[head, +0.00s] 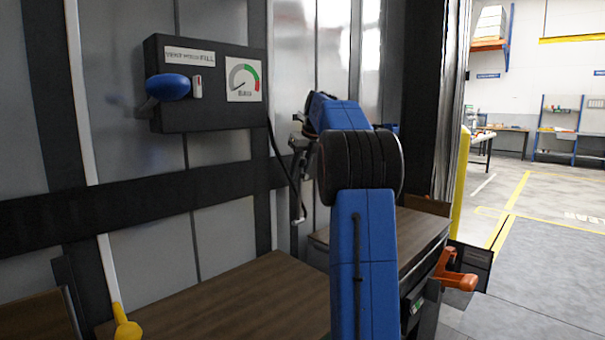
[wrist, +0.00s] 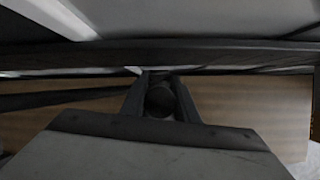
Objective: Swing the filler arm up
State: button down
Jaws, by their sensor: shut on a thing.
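A dark control box (head: 205,85) is mounted on the metal wall, with a blue knob (head: 168,87), a small switch and a dial gauge (head: 244,79). A thin black line runs down from its right side. The filler arm (head: 299,205) appears as a slim grey piece hanging down by the wall, right of the box. My gripper (wrist: 160,97) is shut on a dark round part of it in the wrist view. In the head view my own blue arm hides most of the gripper, so the exact grip is hard to see.
A brown wooden top (head: 225,298) lies below the box, and a cabinet with an orange handle (head: 456,272) stands at the right. A yellow handle (head: 126,325) shows at lower left. Open floor (head: 545,240) with yellow lines lies to the right.

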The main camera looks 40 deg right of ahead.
jog(key=shift+w+f, duration=0.25)
jog(key=shift+w, duration=0.05)
jog(key=c, duration=1.4)
grip_release()
jog(key=shift+r, duration=0.1)
jog(key=v, duration=1.7)
jog(key=shift+w+r, duration=0.15)
jog(key=shift+r, duration=0.1)
